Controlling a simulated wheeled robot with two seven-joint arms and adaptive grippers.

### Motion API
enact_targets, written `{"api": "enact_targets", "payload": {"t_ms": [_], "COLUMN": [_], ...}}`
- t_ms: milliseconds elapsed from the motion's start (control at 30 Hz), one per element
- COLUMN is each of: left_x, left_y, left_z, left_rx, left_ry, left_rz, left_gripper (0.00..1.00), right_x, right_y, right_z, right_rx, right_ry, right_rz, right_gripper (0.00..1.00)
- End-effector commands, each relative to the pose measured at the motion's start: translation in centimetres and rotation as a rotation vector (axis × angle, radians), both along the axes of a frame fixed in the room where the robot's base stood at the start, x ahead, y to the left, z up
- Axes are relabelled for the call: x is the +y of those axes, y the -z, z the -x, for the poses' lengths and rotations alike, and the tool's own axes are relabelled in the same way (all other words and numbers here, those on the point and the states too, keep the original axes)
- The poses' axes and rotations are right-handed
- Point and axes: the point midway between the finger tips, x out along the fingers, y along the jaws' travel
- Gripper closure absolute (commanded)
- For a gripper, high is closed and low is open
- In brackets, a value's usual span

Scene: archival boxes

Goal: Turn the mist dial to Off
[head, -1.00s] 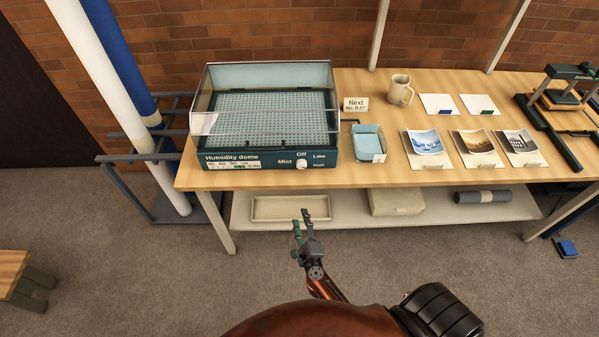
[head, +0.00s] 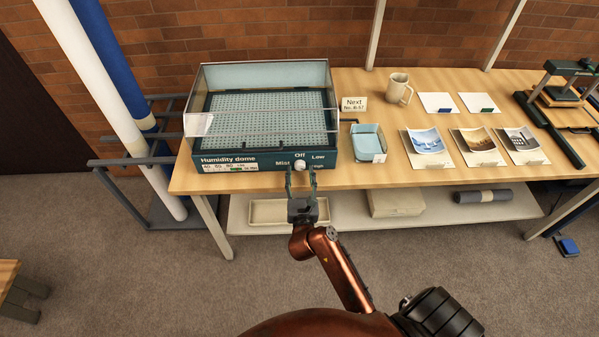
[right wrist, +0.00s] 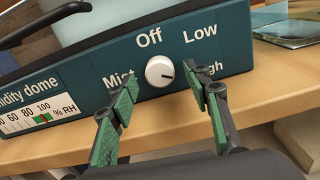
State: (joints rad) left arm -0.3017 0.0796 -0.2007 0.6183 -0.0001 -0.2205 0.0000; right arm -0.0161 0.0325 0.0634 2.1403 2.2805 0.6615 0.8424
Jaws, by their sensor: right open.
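The white round mist dial (head: 300,165) is on the front panel of the dark teal humidity dome (head: 222,167). It also shows in the right wrist view (right wrist: 160,71), with Mist at its left, Off above, Low at upper right and High at right. Its dark mark points right, toward High. My right gripper (head: 301,178) is open in front of the panel. In the right wrist view its green-padded fingers (right wrist: 162,92) lie to either side of the dial, apart from it, partly covering the words Mist and High. My left gripper is not in view.
The dome stands at the front left of the wooden table (head: 260,183). A blue tray (head: 368,140), a sign (head: 354,104) and a mug (head: 399,88) are to its right. A lower shelf below holds a beige tray (head: 268,212) and a box (head: 396,203).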

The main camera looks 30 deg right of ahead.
Motion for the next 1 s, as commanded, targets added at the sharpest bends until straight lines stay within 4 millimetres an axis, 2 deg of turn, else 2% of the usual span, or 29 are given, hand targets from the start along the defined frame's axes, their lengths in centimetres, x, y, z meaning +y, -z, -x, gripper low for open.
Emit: {"api": "enact_targets", "payload": {"t_ms": [133, 400, 1000], "left_x": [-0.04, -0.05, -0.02], "left_y": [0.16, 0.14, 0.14], "left_z": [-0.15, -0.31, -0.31], "left_rx": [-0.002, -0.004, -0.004], "left_ry": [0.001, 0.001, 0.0], "left_rz": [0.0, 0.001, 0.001], "left_gripper": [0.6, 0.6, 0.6], "right_x": [-0.48, -0.58, -0.54], "right_y": [-0.01, 0.0, 0.0], "right_z": [-0.83, -0.93, -0.92], "right_rx": [0.001, 0.001, 0.001], "right_ry": [0.0, 0.0, 0.0], "right_rz": [0.001, 0.001, 0.001], "right_gripper": [0.55, 0.55, 0.96]}}
